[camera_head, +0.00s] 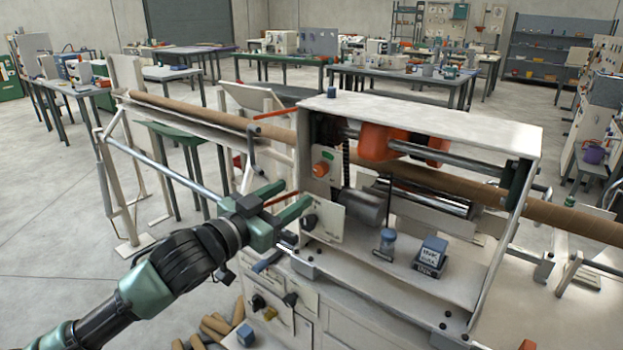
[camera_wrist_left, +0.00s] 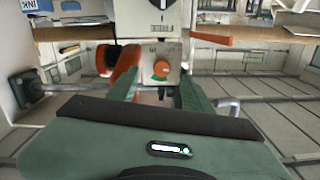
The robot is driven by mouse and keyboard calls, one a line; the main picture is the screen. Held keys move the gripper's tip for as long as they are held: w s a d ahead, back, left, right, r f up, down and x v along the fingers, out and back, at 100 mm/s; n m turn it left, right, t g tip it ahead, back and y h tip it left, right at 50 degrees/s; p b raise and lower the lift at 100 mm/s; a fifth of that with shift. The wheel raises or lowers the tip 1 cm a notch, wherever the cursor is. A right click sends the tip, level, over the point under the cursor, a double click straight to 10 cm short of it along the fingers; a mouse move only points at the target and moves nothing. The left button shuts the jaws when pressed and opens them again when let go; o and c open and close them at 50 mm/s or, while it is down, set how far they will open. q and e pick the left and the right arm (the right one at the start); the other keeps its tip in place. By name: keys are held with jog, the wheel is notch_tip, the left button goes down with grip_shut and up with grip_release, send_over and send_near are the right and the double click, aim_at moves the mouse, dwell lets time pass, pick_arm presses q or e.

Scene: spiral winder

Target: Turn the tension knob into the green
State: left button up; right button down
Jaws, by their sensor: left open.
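My left gripper (camera_head: 291,196) is open and empty in front of the winder's left end, its two green fingers pointing at the machine. In the left wrist view the gripper (camera_wrist_left: 160,92) has a clear gap between its fingers. A black knob with a pale pointer (camera_wrist_left: 162,4) is cut off at the top edge there. In the head view a dark knob (camera_head: 310,222) sits on the lower pale plate, just beyond the fingers. An orange knob (camera_head: 320,169) with a green mark is on the upper panel; it also shows beyond the finger gap (camera_wrist_left: 161,69). No green dial zone is readable. My right gripper is out of view.
A long cardboard tube (camera_head: 570,222) runs through the winder frame (camera_head: 430,125). A blue-topped bottle (camera_head: 386,240) and an ink box (camera_head: 431,255) stand on its deck. Floor at the left is clear.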

aim_at(318, 172)
pick_arm(q)
jog(key=x, duration=0.3)
jog(key=r+p+x, duration=0.1)
jog(key=x, duration=0.4)
jog(key=shift+w+r, duration=0.15)
jog(key=shift+w, duration=0.2)
grip_shut()
